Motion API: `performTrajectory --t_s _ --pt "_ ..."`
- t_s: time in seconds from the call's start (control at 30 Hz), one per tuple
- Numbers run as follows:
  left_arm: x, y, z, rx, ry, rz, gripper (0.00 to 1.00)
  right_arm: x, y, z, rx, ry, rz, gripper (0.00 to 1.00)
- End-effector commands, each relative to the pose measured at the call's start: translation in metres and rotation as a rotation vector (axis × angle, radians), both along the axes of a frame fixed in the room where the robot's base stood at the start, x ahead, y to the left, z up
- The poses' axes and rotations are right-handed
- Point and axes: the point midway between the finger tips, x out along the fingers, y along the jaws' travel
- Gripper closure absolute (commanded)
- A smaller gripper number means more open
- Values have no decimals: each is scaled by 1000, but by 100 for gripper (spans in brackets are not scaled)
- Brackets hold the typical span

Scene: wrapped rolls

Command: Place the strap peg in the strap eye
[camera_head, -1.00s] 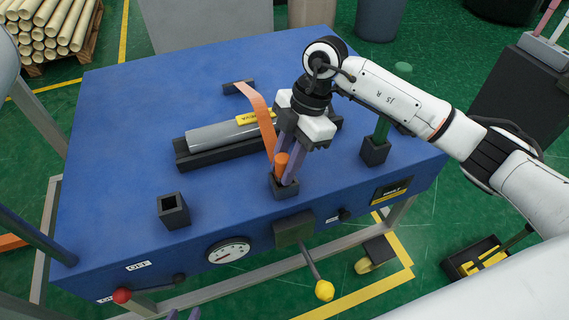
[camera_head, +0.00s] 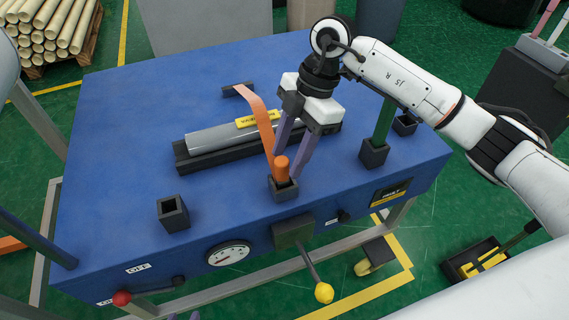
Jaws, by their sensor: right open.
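The orange strap peg (camera_head: 282,168) stands upright in a black square socket (camera_head: 284,189) near the table's front edge. The orange strap (camera_head: 260,118) runs from the peg up and back over the grey roll (camera_head: 218,135) to a dark block at the rear. My right gripper (camera_head: 290,165) is open, its purple fingers apart and pointing down just behind and to the right of the peg. Whether a finger touches the peg cannot be told.
The roll lies in a black cradle (camera_head: 230,156) on the blue table (camera_head: 120,140). An empty black socket (camera_head: 173,213) stands at front left. A green post (camera_head: 384,122) stands in another socket at right. A gauge (camera_head: 228,252) and yellow-knobbed lever (camera_head: 323,292) are on the front.

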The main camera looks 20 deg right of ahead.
Motion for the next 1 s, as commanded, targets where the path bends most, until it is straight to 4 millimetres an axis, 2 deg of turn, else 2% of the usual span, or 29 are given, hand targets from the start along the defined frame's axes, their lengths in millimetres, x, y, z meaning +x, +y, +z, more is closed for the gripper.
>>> performTrajectory --t_s 0.03,0.2,0.4,0.83,0.93,0.97,1.0 --pt "0 0 2 0 -1 0 69 2 -4 14 1 -5 -1 57" --pt "1 0 4 1 -3 0 69 4 -15 47 0 -4 -1 57" --pt "4 0 5 0 -7 1 69 5 -23 71 1 -2 0 57" --pt "4 -1 4 -2 -5 3 69 5 -24 76 5 0 4 57" --pt "4 -1 4 -2 -5 3 69 2 -6 72 67 -11 44 57" --pt "4 -1 4 -2 -5 3 69 0 4 70 105 -18 66 57" --pt "4 -1 4 -2 -5 3 69 -4 23 68 177 -33 105 57"
